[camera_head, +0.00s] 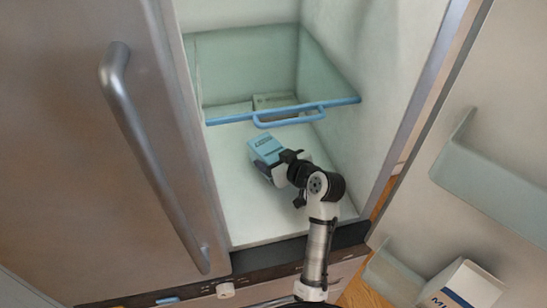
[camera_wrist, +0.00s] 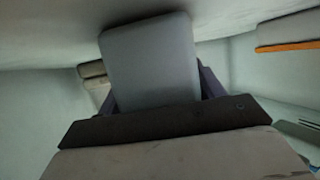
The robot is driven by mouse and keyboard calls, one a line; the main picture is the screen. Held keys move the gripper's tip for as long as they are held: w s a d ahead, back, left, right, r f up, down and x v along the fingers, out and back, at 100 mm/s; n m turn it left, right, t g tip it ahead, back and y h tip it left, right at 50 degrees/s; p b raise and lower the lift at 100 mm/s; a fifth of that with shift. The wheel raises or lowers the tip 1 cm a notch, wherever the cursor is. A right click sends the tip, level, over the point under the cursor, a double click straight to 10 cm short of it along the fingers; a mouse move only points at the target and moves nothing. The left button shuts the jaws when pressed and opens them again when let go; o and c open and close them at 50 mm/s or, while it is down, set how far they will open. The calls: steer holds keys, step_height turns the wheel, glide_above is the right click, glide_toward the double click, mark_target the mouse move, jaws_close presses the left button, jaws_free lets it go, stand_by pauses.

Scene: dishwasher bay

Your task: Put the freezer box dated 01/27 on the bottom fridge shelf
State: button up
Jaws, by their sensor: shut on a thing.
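My gripper (camera_head: 272,170) is shut on a light-blue box (camera_head: 264,147) with dark print. The date on it is too small to read. The box is inside the fridge, low over the white bottom shelf (camera_head: 250,212); I cannot tell whether it touches the shelf. In the wrist view the box (camera_wrist: 150,60) shows as a plain grey-blue face between the two dark fingers of my gripper (camera_wrist: 155,92). The fingers are partly hidden behind the box.
A glass shelf with a blue front rail (camera_head: 285,112) spans the fridge above. A pale box (camera_head: 275,102) is at the back. The open door at right holds a milk carton (camera_head: 468,286). A steel door with a handle (camera_head: 150,150) stands left. The bottom shelf's front is clear.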

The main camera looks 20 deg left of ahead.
steer(key=shift+r, duration=0.1)
steer(key=o, duration=1.4)
steer(key=shift+f, duration=0.2)
steer(key=shift+c, duration=0.2)
steer(key=shift+r, duration=0.1)
steer(key=shift+d+r, duration=0.1)
steer(key=shift+r, duration=0.05)
steer(key=b+v, duration=0.2)
steer(key=v, duration=0.5)
steer(key=shift+s+d, duration=0.1)
steer(key=shift+s, duration=0.05)
